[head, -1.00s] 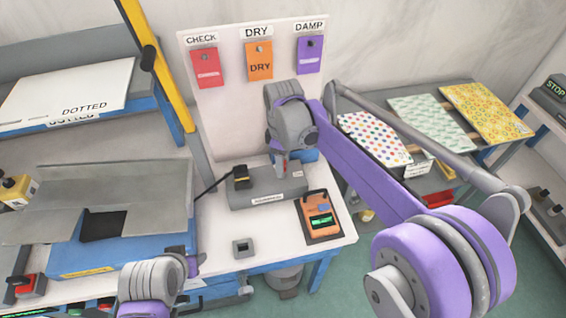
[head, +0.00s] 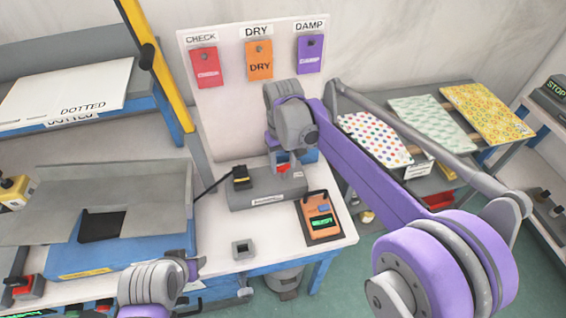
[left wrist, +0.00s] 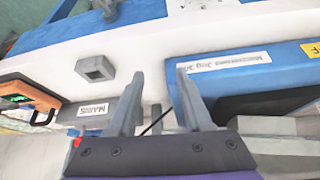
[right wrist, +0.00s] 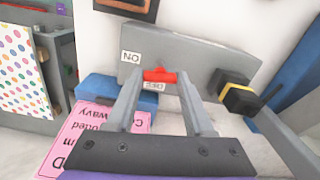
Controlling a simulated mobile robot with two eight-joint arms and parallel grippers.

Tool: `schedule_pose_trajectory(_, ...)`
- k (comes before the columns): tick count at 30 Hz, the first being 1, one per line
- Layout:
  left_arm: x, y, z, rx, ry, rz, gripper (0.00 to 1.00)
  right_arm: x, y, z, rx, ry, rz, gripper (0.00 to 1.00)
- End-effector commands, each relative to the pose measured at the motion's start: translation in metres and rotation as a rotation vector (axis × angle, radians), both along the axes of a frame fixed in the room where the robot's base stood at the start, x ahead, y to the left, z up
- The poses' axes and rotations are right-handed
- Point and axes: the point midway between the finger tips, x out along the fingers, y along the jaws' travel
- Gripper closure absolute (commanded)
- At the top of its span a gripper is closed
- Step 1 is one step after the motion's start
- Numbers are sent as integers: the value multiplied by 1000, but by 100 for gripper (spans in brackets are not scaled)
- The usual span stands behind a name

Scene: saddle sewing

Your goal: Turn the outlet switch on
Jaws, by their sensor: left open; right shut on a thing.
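The outlet (head: 255,192) is a grey box on the white bench, with a black and yellow plug (head: 241,177) in its left part. In the right wrist view, the outlet (right wrist: 205,62) has a red switch (right wrist: 160,75) beside upside-down ON and OFF labels. My right gripper (right wrist: 158,80) is shut on the red switch, one finger at each side; the fingers partly cover the outlet's near face. It also shows over the outlet's right end in the head view (head: 284,163). My left gripper (left wrist: 155,75) is open and empty above the bench's front; the outlet (left wrist: 105,108) shows beyond it.
An orange meter (head: 319,217) lies right of the outlet, and a small grey square socket (head: 243,248) lies in front. A blue machine (head: 125,258) stands left. A board with CHECK, DRY and DAMP tags (head: 259,62) stands behind. Patterned sheets lie on the right table.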

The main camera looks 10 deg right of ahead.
Motion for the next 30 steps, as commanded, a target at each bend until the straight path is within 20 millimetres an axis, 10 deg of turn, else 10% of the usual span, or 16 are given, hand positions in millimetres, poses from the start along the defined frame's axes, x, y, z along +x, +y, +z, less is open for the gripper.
schedule_pose_trajectory(26, 0, 0, -1, 0, 0, 0, 50, 0, 0, 1, -1, -1, -159, 100)
schedule_pose_trajectory(27, 0, 0, -1, 0, 0, 0, 50, 0, 0, 1, -1, -1, -159, 44)
schedule_pose_trajectory(30, 0, 0, -1, 0, 0, 0, 50, 0, 0, 1, 0, -1, -158, 26)
